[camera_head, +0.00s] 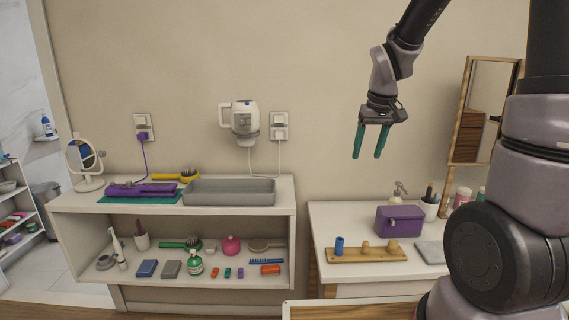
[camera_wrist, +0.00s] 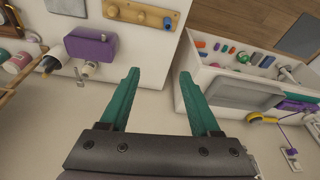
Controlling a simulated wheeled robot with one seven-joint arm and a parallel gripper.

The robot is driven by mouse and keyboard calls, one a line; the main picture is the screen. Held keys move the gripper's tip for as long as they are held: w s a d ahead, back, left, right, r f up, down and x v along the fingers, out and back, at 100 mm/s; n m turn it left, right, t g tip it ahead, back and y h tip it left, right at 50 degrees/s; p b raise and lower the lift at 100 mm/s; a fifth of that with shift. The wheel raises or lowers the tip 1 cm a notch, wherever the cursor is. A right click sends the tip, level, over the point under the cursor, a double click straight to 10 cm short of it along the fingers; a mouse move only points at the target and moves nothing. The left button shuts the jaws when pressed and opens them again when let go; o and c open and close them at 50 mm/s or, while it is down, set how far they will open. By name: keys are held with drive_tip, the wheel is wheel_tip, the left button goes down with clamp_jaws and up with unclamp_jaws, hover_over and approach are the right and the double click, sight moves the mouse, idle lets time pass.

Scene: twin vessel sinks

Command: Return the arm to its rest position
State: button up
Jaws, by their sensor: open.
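My arm comes in from the top right and bends down to the gripper. It touches nothing that I can see.
The left shelf unit (camera_head: 75,203) carries a grey tray (camera_head: 230,192), a purple hair straightener (camera_head: 140,188) and a mirror (camera_head: 85,160). The right counter (camera_head: 330,222) holds a purple box (camera_head: 399,220) and a wooden peg board (camera_head: 370,254). A wall dryer (camera_head: 243,120) hangs left of my gripper.

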drive_tip(key=s+d+r+m+t+y, duration=0.1)
drive_tip(key=s+r+m+t, duration=0.3)
drive_tip(key=s+r, duration=1)
drive_tip(key=s+d+m, duration=0.1)
drive_tip(key=s, duration=0.2)
drive_tip(key=shift+r+m, duration=0.3)
